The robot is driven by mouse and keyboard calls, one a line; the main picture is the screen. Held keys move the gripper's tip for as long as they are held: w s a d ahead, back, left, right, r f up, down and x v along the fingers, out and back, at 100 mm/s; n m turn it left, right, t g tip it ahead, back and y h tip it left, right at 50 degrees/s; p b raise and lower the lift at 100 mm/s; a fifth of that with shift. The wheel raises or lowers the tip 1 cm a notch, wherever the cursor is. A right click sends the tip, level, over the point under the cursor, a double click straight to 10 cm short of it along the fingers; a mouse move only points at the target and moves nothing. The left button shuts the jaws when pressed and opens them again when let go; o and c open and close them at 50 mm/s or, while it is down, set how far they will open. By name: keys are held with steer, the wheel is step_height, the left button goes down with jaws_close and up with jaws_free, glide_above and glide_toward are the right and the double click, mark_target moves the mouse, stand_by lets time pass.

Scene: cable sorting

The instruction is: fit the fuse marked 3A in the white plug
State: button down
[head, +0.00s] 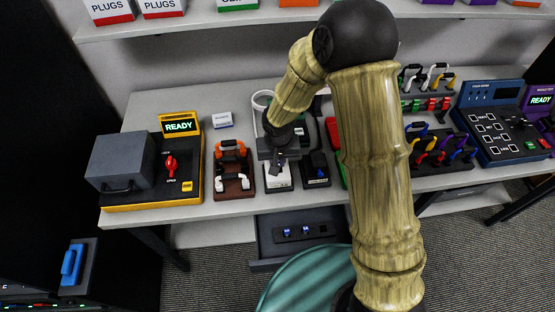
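A white plug (278,180) sits in a dark stand at the front of the workbench, below my gripper. My gripper (276,168) points down over the plug and hides its back part. I cannot tell whether its fingers touch the plug, or whether a fuse is between them. Two small pieces with blue, possibly fuses, lie in an open drawer under the bench, one on the left (287,232) and one on the right (306,230). Their markings are too small to read, so I cannot tell which is 3A.
The open drawer (264,251) juts out below the bench edge. Left of the plug are a rack of orange and white connectors (233,184) and a yellow-black machine reading READY (180,127). A black plug stand (316,169) is close on the right. My arm hides the bench's middle right.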

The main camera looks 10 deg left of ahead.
steer(key=shift+f+b, duration=0.8)
steer(key=shift+b, duration=0.05)
stand_by(1.1)
steer(key=c, duration=0.8)
jaws_free()
steer(key=shift+o, duration=0.2)
steer(key=shift+r+p, duration=3.1)
steer(key=shift+r, duration=0.95)
